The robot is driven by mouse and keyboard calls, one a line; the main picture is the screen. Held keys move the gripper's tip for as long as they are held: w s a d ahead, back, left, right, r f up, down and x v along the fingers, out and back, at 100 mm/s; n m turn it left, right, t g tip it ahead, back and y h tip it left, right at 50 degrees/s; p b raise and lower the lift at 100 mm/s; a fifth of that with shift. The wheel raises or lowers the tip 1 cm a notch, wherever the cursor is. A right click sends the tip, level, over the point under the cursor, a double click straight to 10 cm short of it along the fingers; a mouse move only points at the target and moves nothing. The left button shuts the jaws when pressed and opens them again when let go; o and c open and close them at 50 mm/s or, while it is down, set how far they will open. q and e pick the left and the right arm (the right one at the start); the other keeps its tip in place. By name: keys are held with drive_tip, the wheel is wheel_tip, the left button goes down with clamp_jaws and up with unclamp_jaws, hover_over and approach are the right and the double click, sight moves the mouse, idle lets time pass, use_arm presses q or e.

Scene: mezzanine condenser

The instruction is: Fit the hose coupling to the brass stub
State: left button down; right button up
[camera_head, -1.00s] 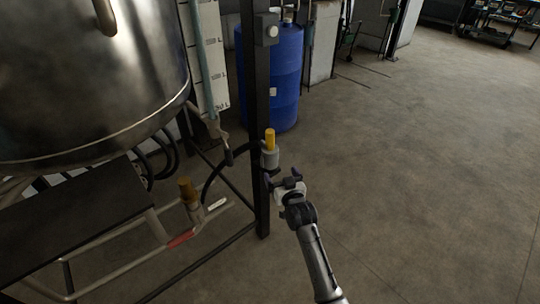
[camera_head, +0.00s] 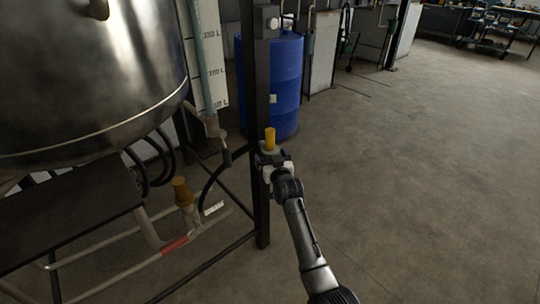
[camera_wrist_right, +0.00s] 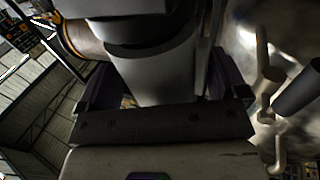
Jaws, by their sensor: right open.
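A grey coupling body with a yellow top (camera_head: 270,137) sits upright at the dark post; I take it for the hose coupling. My right gripper (camera_head: 273,158) is at its grey lower part, which it largely hides. In the right wrist view a large grey cylinder (camera_wrist_right: 160,70) stands between my open right fingers (camera_wrist_right: 162,88); I cannot tell whether they touch it. A brown-gold stub (camera_head: 182,191), seemingly the brass stub, stands upright on pale pipework left of the post, apart from the gripper. My left gripper is not in view.
The dark post (camera_head: 262,205) stands close beside my right gripper. A black hose (camera_head: 210,184) curves left of the post. A steel vessel (camera_head: 85,75) hangs over a dark shelf (camera_head: 65,212) at left. A blue drum (camera_head: 283,85) stands behind. The floor at right is clear.

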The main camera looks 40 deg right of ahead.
drive_tip(key=shift+w+d, duration=0.15)
drive_tip(key=shift+w, duration=0.15)
drive_tip(key=shift+c, duration=0.3)
drive_tip(key=shift+r, duration=0.1)
drive_tip(key=c, duration=1.2)
